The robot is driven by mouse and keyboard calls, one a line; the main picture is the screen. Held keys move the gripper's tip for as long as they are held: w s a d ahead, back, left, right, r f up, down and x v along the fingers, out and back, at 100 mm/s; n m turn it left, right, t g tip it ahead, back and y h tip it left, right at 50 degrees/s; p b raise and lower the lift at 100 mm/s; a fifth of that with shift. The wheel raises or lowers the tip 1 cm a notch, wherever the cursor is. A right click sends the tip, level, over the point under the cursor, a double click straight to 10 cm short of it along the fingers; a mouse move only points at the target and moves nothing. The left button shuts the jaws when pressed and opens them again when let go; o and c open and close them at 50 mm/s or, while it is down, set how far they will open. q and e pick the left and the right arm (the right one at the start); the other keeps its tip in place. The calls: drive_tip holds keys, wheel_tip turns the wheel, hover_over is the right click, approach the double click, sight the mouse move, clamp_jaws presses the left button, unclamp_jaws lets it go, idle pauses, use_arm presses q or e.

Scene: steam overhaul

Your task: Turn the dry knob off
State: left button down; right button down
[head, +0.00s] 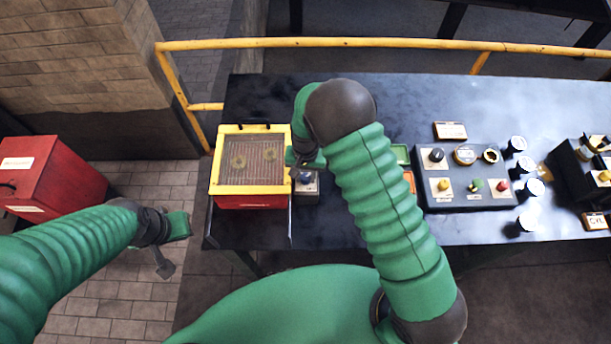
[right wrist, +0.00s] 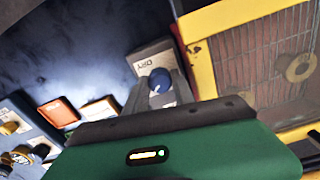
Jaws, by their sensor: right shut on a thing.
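The dry knob is a small round blue knob (right wrist: 160,80) on a box with a pale label (right wrist: 147,64) that reads DRY in the right wrist view. In the head view the knob (head: 306,177) shows on its small grey box (head: 307,192), just right of the yellow-framed unit. My right gripper (right wrist: 158,90) reaches down from above with one grey finger on each side of the knob, shut on it. Its hand partly hides the box in the head view. My left gripper (head: 165,265) hangs low at the left, off the table, away from the knob; its finger gap is unclear.
A red box with a yellow frame and mesh top (head: 216,188) stands close left of the knob box. A control panel (head: 470,200) with several knobs lies to the right. A yellow rail (head: 350,43) runs behind the table. A red bin (head: 35,170) stands far left.

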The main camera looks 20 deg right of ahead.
sight(306, 176)
drive_tip(key=n+b, duration=0.1)
drive_tip(key=n, duration=0.4)
drive_tip(key=shift+w+r+n+b, duration=0.1)
drive_tip(key=shift+w+n+b, duration=0.1)
drive_tip(key=shift+n+b, duration=0.15)
drive_tip(key=n, duration=0.5)
drive_tip(key=shift+b, duration=0.4)
drive_tip(key=c, duration=1.3)
unclamp_jaws()
drive_tip(key=shift+s, duration=0.15)
wheel_tip(306, 176, up, 17)
drive_tip(key=b, duration=0.3)
